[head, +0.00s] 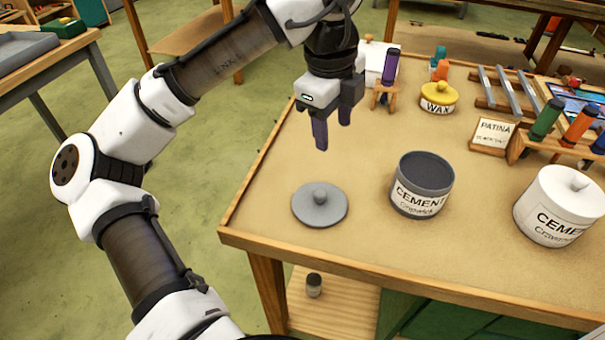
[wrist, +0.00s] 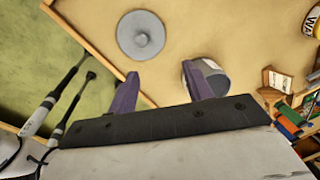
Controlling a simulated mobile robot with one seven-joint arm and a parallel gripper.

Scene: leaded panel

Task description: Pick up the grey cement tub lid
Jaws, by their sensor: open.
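The grey cement tub lid (head: 320,206) lies flat on the workbench near its left front corner, a round disc with a small knob on top. In the wrist view the lid (wrist: 141,35) shows beyond the fingers, at upper middle. The grey cement tub (head: 423,184) stands to the right of the lid, uncovered, with dark contents; it is partly hidden behind a finger in the wrist view (wrist: 217,82). My gripper (head: 332,138) is open and empty, fingers pointing down, above the bench and apart from the lid. Its two purple fingers also show in the wrist view (wrist: 165,92).
A white cement tub with its lid on (head: 560,205) stands at the right. A yellow wax tin (head: 438,97), a patina card (head: 493,134) and a rack of coloured tubes (head: 560,130) sit farther back. The bench around the lid is clear; a raised wooden edge (head: 262,165) runs along the left.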

